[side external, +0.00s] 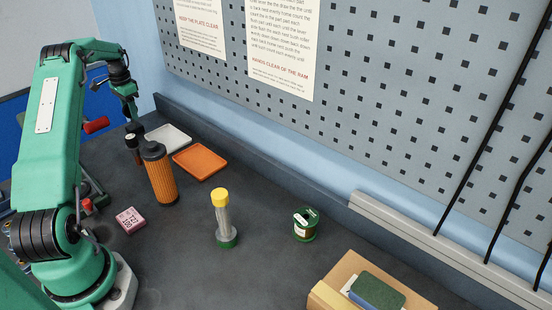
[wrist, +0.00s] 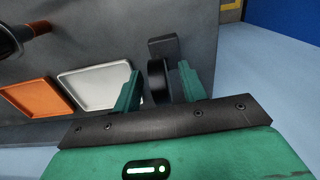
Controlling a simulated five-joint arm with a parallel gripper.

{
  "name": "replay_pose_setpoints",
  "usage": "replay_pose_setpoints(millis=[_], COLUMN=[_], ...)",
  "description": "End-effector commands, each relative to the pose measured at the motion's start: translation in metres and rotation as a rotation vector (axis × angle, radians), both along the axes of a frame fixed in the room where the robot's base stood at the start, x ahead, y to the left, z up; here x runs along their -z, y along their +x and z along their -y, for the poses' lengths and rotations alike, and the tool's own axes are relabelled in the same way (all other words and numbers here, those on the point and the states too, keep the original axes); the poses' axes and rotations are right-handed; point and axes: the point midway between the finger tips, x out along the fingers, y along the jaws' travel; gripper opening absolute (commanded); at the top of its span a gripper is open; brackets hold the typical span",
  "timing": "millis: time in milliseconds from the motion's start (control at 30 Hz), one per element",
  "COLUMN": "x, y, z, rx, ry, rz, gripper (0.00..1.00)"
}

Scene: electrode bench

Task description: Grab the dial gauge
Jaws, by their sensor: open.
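A dark, round-edged thing, which looks like the dial gauge (wrist: 158,82), shows nearly edge-on in the wrist view, with a dark grey block (wrist: 163,46) just beyond it. My gripper (wrist: 160,80) is open, with one green finger on either side of the round thing. I see a gap on each side, but cannot tell how deep it sits between the fingers. In the side view my gripper (side external: 130,108) points down at the far left of the bench, over a small dark shape (side external: 135,127). The gauge's face is hidden in both views.
A white tray (side external: 168,137) and an orange tray (side external: 200,162) lie close by. A yellow-capped tube (side external: 223,220), green spool (side external: 306,224) and pink block (side external: 130,220) are farther forward.

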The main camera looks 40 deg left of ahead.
Motion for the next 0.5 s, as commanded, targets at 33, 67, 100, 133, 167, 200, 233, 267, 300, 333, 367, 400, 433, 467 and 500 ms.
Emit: replay_pose_setpoints(millis=[33, 67, 100, 133, 167, 200, 233, 267, 300, 333, 367, 400, 433, 467, 500], x=[0.0, -0.0001, -0.0001, -0.0001, -0.0001, -0.0002, -0.0002, -0.0002, -0.0003, -0.0003, -0.0003, -0.0003, -0.0004, -0.0004, -0.0004], y=[0.0, 0.0, 0.0, 0.0001, 0.0001, 0.0001, 0.0001, 0.0001, 0.0001, 0.0001, 0.0001, 0.0001, 0.0001, 0.0001, 0.0001], z=[0.0, 0.0, 0.0, 0.0, 0.0, 0.0, 0.0, 0.0, 0.0, 0.0, 0.0, 0.0, -0.0001, 0.0, -0.0001], rx=[0.0, 0.0, 0.0, 0.0, 0.0, 0.0, 0.0, 0.0, 0.0, 0.0, 0.0, 0.0, 0.0, 0.0, 0.0], ry=[0.0, 0.0, 0.0, 0.0, 0.0, 0.0, 0.0, 0.0, 0.0, 0.0, 0.0, 0.0, 0.0, 0.0, 0.0], rz=[0.0, 0.0, 0.0, 0.0, 0.0, 0.0, 0.0, 0.0, 0.0, 0.0, 0.0, 0.0, 0.0, 0.0, 0.0], gripper=[0.42, 0.42, 0.42, 0.42, 0.42, 0.42, 0.42, 0.42, 0.42, 0.42, 0.42, 0.34, 0.28, 0.22, 0.14])
